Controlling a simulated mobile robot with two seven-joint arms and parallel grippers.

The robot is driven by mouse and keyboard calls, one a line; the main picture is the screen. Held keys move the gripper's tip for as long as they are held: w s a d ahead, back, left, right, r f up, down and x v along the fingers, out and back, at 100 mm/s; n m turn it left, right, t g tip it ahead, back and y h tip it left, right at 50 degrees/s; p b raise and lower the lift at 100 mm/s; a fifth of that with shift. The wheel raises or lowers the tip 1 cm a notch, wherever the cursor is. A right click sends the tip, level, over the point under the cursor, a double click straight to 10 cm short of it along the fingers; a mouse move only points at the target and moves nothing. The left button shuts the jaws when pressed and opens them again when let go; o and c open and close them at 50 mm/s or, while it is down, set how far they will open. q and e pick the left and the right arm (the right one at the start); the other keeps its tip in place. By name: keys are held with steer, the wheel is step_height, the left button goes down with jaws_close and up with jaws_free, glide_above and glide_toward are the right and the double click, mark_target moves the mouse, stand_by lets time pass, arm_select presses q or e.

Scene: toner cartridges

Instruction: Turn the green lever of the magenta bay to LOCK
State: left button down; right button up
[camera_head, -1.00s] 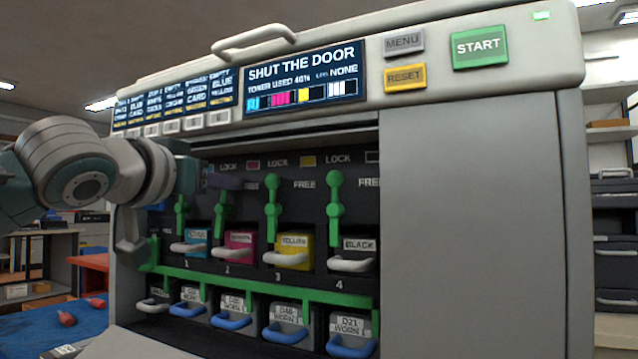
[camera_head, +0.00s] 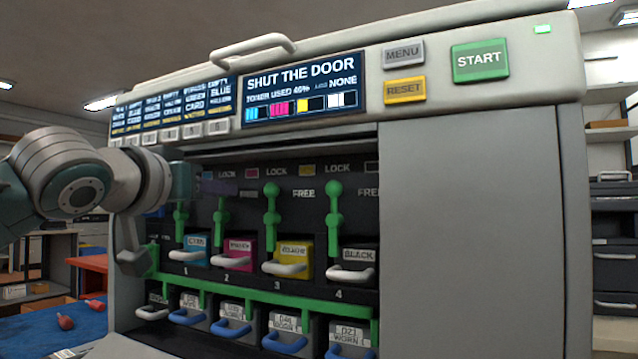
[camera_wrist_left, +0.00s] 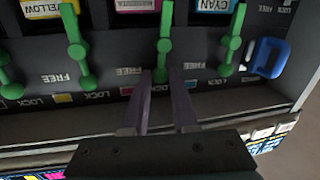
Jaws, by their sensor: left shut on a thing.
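The magenta bay (camera_head: 238,246) is the second bay of the printer, with a magenta cartridge and a pale handle. Its green lever (camera_head: 220,222) stands upright, its upper end toward the LOCK marking; the FREE marking is off to the side. My left gripper (camera_head: 224,188) reaches in from the left at the top of this lever. In the left wrist view, which is upside down, the two purple-grey fingers (camera_wrist_left: 162,80) are on either side of the tip of the green lever (camera_wrist_left: 164,46), shut on it. The fingers partly cover the LOCK marking. My right gripper is out of view.
Neighbouring green levers stand close on both sides, at the cyan bay (camera_head: 180,220) and the yellow bay (camera_head: 272,215). A green rail (camera_head: 255,290) runs below the bays, above several blue-handled worn cartridges. The screen (camera_head: 303,88) reads SHUT THE DOOR.

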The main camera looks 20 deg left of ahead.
arm_select(q)
steer(key=shift+a+n+p, duration=0.25)
steer(key=shift+n+p, duration=0.15)
steer(key=shift+n, duration=0.3)
steer(key=c, duration=1)
jaws_free()
steer(key=s, duration=0.6)
steer(key=s+d, duration=0.1)
steer(key=s, duration=0.3)
steer(key=shift+r, duration=0.3)
steer(key=shift+w, duration=0.1)
